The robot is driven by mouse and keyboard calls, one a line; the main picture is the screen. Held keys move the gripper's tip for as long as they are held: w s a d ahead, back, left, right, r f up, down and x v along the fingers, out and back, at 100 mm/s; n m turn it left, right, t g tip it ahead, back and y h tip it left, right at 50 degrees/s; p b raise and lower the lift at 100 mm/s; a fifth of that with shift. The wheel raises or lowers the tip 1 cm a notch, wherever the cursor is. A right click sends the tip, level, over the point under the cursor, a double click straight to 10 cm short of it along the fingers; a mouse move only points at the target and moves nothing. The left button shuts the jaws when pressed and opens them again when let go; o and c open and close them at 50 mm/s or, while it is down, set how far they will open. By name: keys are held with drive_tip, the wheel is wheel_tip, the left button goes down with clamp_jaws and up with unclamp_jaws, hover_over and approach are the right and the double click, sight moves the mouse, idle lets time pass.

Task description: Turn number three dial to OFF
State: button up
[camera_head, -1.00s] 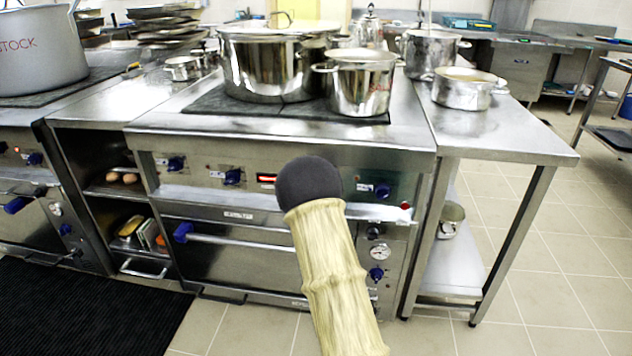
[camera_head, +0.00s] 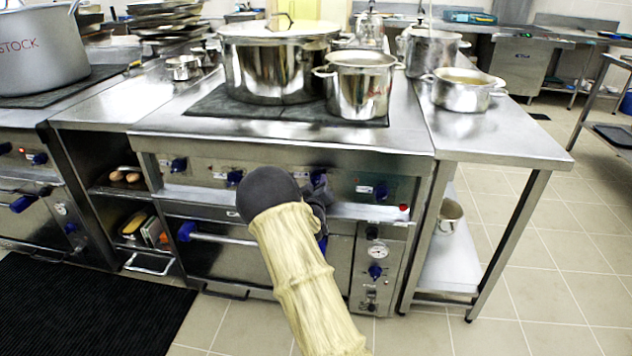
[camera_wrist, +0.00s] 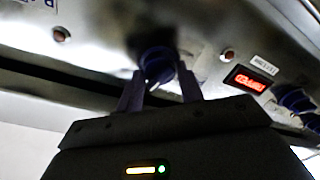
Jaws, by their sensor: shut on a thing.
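The number three dial is a dark blue knob (camera_wrist: 157,65) on the stove's steel front panel, in the middle of the wrist view. My gripper (camera_wrist: 160,88) is shut on it, with one finger on each side. In the head view my gripper (camera_head: 318,190) is at the panel, mostly behind my arm's dark round joint, and hides this dial. Two blue dials, the nearer one (camera_head: 234,178), show to its left and another blue dial (camera_head: 381,192) to its right. The held dial's pointer and OFF mark cannot be read.
A red lit display (camera_wrist: 249,79) and another blue knob (camera_wrist: 293,98) are beside the held dial in the wrist view. A large pot (camera_head: 278,75) and a smaller pot (camera_head: 361,88) stand on the stove top. An oven handle (camera_head: 215,237) juts out below the panel.

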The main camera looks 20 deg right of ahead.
drive_tip(key=shift+a+f+n+p, duration=0.15)
drive_tip(key=shift+n+p, duration=0.3)
drive_tip(key=shift+n, duration=0.75)
drive_tip(key=shift+n+p, duration=0.3)
drive_tip(key=shift+n, duration=0.4)
drive_tip(key=shift+s, duration=0.1)
drive_tip(key=o, duration=1)
